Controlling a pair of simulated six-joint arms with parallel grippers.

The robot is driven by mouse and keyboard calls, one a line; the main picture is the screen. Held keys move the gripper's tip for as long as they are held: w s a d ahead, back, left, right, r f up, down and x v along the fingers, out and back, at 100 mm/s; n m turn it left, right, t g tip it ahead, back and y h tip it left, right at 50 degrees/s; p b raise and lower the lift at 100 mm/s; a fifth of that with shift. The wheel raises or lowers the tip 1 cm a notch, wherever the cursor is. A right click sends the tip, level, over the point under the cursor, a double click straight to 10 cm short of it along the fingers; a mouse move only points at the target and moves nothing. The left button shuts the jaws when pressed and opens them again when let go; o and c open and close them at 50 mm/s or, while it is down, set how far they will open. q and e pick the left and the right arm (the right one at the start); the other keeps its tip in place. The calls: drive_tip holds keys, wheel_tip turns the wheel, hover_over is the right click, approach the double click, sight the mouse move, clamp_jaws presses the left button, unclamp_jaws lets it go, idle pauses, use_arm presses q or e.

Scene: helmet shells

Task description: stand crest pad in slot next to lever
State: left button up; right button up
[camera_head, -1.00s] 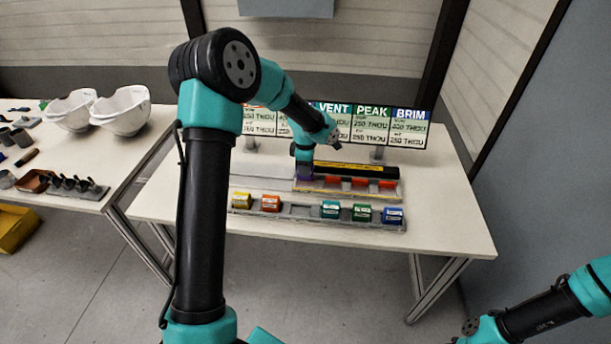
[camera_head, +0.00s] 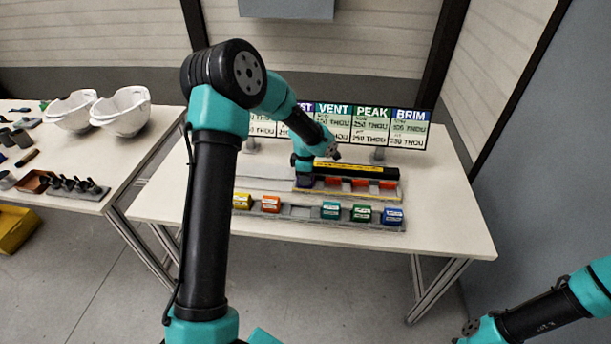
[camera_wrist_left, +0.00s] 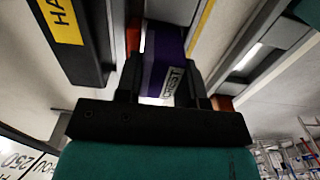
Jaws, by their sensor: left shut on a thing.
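The crest pad (camera_wrist_left: 165,55) is a purple block with a white CREST label in the left wrist view. My left gripper (camera_wrist_left: 160,85) is shut on it, one finger on each side. In the head view my left gripper (camera_head: 304,178) is low at the left end of the upper rack (camera_head: 345,196), and a bit of purple shows below it. Red lever-like parts (camera_head: 360,183) sit in that rack to the right. I cannot tell whether the pad rests in a slot. My right gripper (camera_head: 470,328) is small, far from the table's objects; its jaws are unclear.
A black bar with a yellow label (camera_head: 345,168) runs behind the rack. A front rail (camera_head: 300,212) holds yellow, orange, teal, green and blue blocks, with a gap in the middle. A sign board (camera_head: 370,125) stands behind. White helmet shells (camera_head: 122,110) are on the left table.

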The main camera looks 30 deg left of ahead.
use_arm(q)
drive_tip(key=shift+f, duration=0.15)
drive_tip(key=o, duration=0.9)
wheel_tip(320, 180, up, 12)
drive_tip(key=shift+r, duration=0.2)
idle(0.3)
